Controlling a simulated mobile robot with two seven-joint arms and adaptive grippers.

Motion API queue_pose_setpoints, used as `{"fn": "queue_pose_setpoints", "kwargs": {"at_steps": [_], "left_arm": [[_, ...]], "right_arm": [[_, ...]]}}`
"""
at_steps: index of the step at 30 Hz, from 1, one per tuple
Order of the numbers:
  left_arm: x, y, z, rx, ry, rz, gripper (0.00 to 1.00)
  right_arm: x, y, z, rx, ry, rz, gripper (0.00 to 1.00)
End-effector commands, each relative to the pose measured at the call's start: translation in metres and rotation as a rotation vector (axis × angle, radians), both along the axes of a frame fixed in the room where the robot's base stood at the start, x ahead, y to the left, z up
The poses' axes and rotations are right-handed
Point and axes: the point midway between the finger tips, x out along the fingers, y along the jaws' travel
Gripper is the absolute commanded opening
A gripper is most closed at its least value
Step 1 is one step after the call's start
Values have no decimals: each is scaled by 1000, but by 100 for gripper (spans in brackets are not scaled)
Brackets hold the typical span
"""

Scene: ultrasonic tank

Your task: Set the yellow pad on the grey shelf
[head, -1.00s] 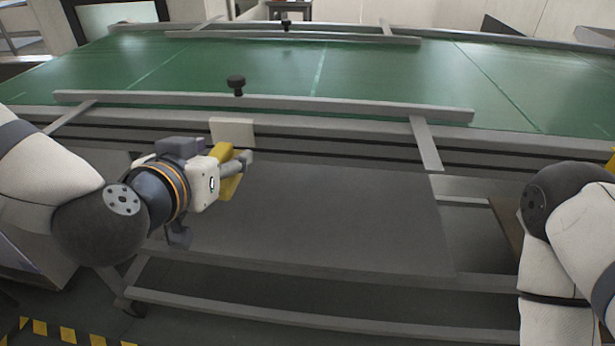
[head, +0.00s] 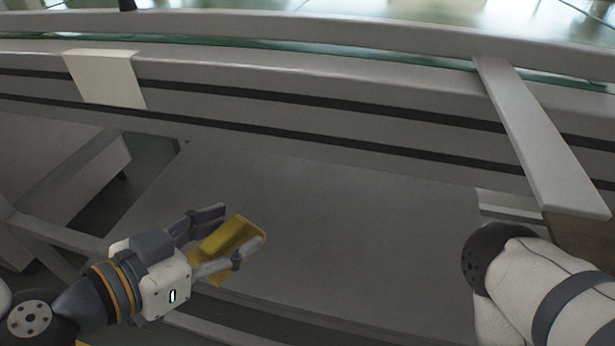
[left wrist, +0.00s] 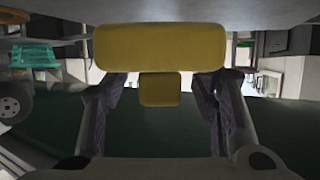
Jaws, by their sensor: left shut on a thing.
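The yellow pad (head: 231,238) is held between the fingers of my left gripper (head: 222,243), which is shut on it. The pad also shows in the left wrist view (left wrist: 160,47), across the fingertips, with a smaller yellow part between the fingers. The grey shelf (head: 340,230) is the flat panel below the green-topped table's edge. In the head view, my left gripper and the pad appear in front of the shelf's left part. I cannot tell whether the pad touches it. My right arm shows at the right edge, but its gripper is out of view.
The table's long grey side rail (head: 300,100) runs above and behind the shelf. A pale plate (head: 105,79) hangs on it at the left. A grey crossbar (head: 540,140) slopes down at the right. The middle and right of the shelf are bare.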

Motion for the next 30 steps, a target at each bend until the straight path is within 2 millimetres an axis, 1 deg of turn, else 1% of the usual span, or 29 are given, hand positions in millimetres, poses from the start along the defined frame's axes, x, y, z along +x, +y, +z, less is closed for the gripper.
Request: {"fn": "queue_pose_setpoints", "kwargs": {"at_steps": [1, 2, 8, 9, 12, 17, 19, 21, 22, 24, 30], "left_arm": [[7, -9, -15, 1, 4, -7, 26], [13, -15, -19, 1, 6, -7, 26], [62, -59, -43, -1, 4, -3, 26], [67, -64, -56, -1, 8, -2, 26], [80, -76, -77, -1, 8, -1, 26], [91, -86, -92, -1, 3, -1, 26], [97, -91, -105, -2, 7, 0, 26], [96, -89, -120, -2, 10, 3, 26], [96, -90, -125, -2, 10, 2, 26], [96, -90, -129, -2, 6, 1, 26], [96, -90, -127, -1, 1, -1, 26]], "right_arm": [[-6, 0, -14, 0, 20, 0, 40], [-8, 0, -18, 0, 26, 0, 40], [-11, 0, -26, 0, 37, 0, 40], [-12, 0, -31, 0, 42, 0, 40], [-14, 0, -37, -1, 51, 0, 40], [-16, 0, -42, -1, 56, -1, 40], [-17, 0, -47, 0, 63, -1, 40], [-19, 0, -52, -1, 69, 0, 40], [-19, 0, -54, -1, 71, 0, 40], [-20, 0, -55, -1, 73, 0, 40], [-19, 0, -54, -1, 71, 0, 40]]}}
